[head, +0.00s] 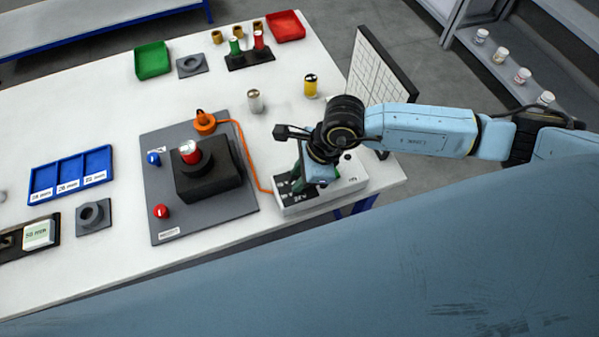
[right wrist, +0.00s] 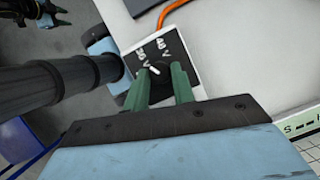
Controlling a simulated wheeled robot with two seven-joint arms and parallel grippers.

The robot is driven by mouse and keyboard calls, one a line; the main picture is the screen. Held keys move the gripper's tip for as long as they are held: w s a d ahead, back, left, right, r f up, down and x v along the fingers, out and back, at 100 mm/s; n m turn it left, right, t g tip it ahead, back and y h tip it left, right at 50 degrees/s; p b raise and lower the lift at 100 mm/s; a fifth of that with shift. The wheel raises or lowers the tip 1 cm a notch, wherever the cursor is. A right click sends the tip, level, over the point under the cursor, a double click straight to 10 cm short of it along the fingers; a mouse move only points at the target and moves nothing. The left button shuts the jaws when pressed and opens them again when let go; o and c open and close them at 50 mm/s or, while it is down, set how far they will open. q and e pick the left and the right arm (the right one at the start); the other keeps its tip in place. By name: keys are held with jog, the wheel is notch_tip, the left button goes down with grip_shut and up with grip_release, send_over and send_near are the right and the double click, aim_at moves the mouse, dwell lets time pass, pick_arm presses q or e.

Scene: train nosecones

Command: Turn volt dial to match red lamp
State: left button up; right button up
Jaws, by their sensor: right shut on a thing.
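The white power box (head: 340,188) stands at the table's front right, with a black panel of volt markings on it. My right gripper (head: 299,180) is over that panel, its green fingers pointing down. In the right wrist view, the fingers (right wrist: 160,80) are shut on the volt dial (right wrist: 156,70), whose white pointer mark shows between them. A "48 V" marking (right wrist: 163,48) and another volt marking beside it are readable in part; the fingers hide the rest. A red-topped lamp (head: 189,152) stands upright in a black block on the grey plate.
An orange cable (head: 248,160) runs from an orange plug (head: 205,122) to the power box. A silver lamp (head: 255,101) and a yellow one (head: 311,86) stand behind the box. A gridded board (head: 382,75) rises close behind my right arm. A blue tray (head: 70,175) lies left.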

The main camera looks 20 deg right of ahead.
jog(key=shift+w, duration=0.1)
dwell(0.3)
jog(key=o, duration=1)
jog(key=shift+r, duration=0.1)
jog(key=b+v, duration=0.1)
jog(key=v, duration=1.2)
jog(key=shift+d, duration=0.15)
